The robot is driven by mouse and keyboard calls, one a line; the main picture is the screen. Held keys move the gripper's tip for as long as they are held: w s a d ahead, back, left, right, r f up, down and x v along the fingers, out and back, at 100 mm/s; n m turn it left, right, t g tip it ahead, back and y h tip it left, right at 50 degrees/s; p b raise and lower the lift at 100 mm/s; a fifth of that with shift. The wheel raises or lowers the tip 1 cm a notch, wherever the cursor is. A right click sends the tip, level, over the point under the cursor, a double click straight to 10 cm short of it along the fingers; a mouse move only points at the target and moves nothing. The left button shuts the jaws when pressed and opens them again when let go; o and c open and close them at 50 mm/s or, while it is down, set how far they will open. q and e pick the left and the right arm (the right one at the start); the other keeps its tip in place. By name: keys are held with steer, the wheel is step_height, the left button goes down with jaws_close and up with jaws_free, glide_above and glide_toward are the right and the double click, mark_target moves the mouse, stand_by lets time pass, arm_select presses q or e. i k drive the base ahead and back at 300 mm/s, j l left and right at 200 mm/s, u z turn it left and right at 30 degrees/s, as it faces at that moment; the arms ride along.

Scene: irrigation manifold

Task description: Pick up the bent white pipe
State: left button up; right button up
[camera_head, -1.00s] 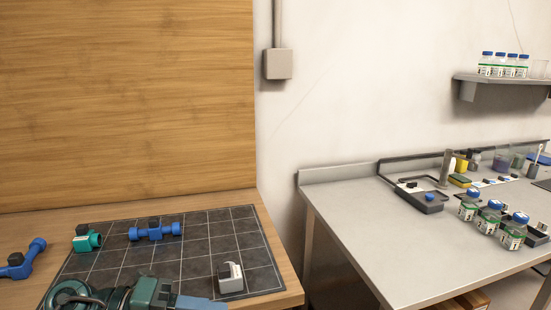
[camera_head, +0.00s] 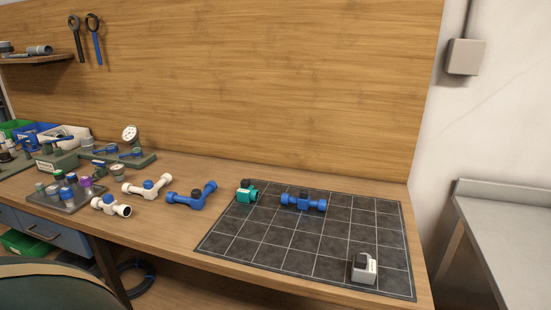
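A bent white pipe (camera_head: 163,183) with a blue piece at its middle lies on the wooden bench, left of a bent blue pipe (camera_head: 192,196). A shorter white pipe piece (camera_head: 122,209), also with a blue piece, lies in front of it, nearer the bench's front edge. Neither of my grippers shows in the head view. Nothing is seen touching the bent white pipe.
A dark gridded mat (camera_head: 315,240) holds a teal fitting (camera_head: 246,194), a blue straight fitting (camera_head: 304,203) and a grey-white block (camera_head: 364,268). A tray of bottles (camera_head: 68,199) and a gauge fixture (camera_head: 130,138) stand at the left. A grey table (camera_head: 505,200) is at the right.

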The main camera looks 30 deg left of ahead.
mark_target(150, 191)
steer(key=u, duration=2)
steer(key=z, duration=0.45)
steer(key=i+j+z, duration=0.1)
steer(key=z, duration=0.4)
steer(key=j+z, duration=0.15)
steer(key=z, duration=0.3)
steer(key=j+z, duration=0.8)
steer(key=j, duration=0.15)
steer(key=k+j+z, duration=0.15)
steer(key=j, duration=0.2)
steer(key=j+z, duration=0.1)
steer(key=j, duration=0.25)
steer(key=k+j+z, duration=0.15)
steer(key=k+j, duration=0.15)
steer(key=j, duration=0.25)
steer(key=k+j, duration=0.1)
steer(key=j, duration=0.3)
steer(key=k+j, duration=0.15)
steer(key=j, duration=0.25)
